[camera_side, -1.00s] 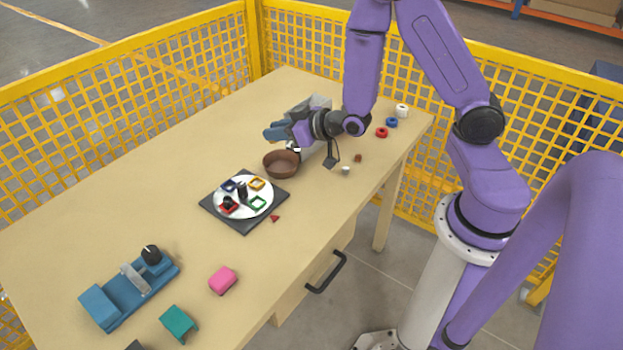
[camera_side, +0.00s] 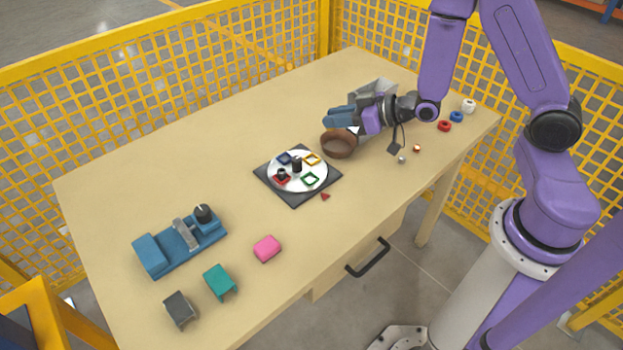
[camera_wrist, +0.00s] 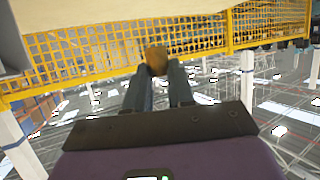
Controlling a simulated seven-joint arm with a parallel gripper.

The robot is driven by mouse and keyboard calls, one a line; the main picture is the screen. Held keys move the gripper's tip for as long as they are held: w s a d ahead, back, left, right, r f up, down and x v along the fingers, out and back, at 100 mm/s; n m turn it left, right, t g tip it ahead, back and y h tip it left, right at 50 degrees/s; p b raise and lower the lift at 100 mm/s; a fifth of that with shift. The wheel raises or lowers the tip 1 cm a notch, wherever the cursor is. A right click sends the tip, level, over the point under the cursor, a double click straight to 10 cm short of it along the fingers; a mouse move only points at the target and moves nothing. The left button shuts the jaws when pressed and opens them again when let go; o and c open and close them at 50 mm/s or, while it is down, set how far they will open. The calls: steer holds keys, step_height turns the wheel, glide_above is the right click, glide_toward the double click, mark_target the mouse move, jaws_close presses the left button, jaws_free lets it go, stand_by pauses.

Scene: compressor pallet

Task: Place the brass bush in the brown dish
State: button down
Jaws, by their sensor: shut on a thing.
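My gripper (camera_side: 338,119) is at the back of the table, its blue fingers pointing left. In the side view it appears just above and behind the brown dish (camera_side: 338,148), overlapping its far rim in the picture. The height between them is hard to judge. In the wrist view my gripper's fingers (camera_wrist: 158,84) are shut on a small golden-brown piece, the brass bush (camera_wrist: 156,57), held at the fingertips. The bush cannot be made out in the side view. The dish is round and upright, and the inside that shows looks empty.
A dark square board with a white disc (camera_side: 297,186) and coloured frames lies left of the dish. A grey bin (camera_side: 376,88) stands behind my gripper. Small round pieces (camera_side: 402,160) and coloured rings (camera_side: 444,126) lie to the right. A blue fixture (camera_side: 178,246) and blocks (camera_side: 267,249) are nearer.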

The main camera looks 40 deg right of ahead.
steer(key=s+a+n+g+y, duration=0.2)
steer(key=s+n+g+y, duration=0.5)
steer(key=s, duration=0.5)
steer(key=shift+s+a+f+n+g, duration=0.15)
steer(key=shift+a+f+n+g, duration=0.15)
steer(key=shift+n+g, duration=0.95)
steer(key=shift+n+t, duration=0.25)
glide_above(315, 175)
steer(key=s, duration=0.1)
step_height(315, 175, down, 8)
steer(key=shift+s+f, duration=0.15)
steer(key=shift+f, duration=0.05)
steer(key=shift+w+f, duration=0.3)
steer(key=shift+f, duration=0.1)
steer(key=shift+w+f, duration=0.15)
steer(key=shift+f, duration=0.7)
steer(key=shift+w+f, duration=0.15)
steer(key=shift+f, duration=0.65)
